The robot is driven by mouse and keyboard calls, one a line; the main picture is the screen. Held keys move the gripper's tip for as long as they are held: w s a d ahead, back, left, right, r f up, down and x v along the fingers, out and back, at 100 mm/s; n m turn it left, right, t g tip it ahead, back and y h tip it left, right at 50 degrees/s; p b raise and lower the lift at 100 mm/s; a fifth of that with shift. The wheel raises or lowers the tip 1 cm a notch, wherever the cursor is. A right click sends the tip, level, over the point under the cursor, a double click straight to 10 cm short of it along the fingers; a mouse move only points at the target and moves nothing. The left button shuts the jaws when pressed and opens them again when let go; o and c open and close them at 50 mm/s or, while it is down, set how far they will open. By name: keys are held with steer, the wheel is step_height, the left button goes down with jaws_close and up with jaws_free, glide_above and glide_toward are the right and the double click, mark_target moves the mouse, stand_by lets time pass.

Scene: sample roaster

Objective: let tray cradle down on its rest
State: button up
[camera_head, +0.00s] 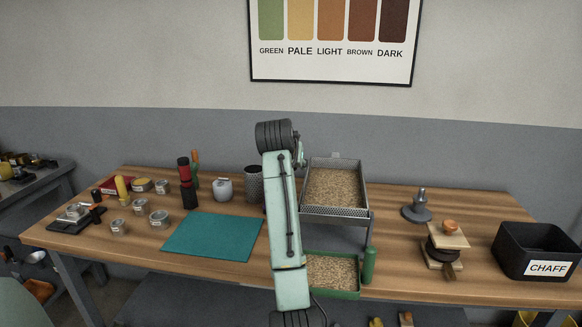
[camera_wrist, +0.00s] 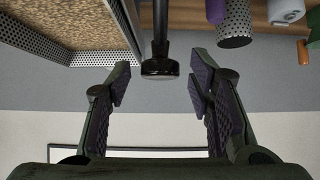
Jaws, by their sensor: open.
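The tray cradle (camera_head: 335,213), with grey perforated walls, holds a bed of pale beans. It stands raised above the bench on a grey frame and looks tilted, its front edge lower. Its perforated wall and beans also show at the upper left of the wrist view (camera_wrist: 40,40). My gripper (camera_wrist: 160,68) is open and empty. A dark rod with a round black knob (camera_wrist: 160,67) stands between its fingertips, apart from both. My arm hides most of the gripper and the cradle's left side in the head view. Where the rod joins is out of sight.
A green tray of beans (camera_head: 333,294) sits below the cradle's front, with a green post (camera_head: 369,265) beside it. A perforated cup (camera_wrist: 235,28) is near my gripper. The chaff bin (camera_head: 536,252) is at far right. A teal mat (camera_head: 212,237) lies clear at left.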

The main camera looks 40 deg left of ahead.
steer(key=v, duration=1)
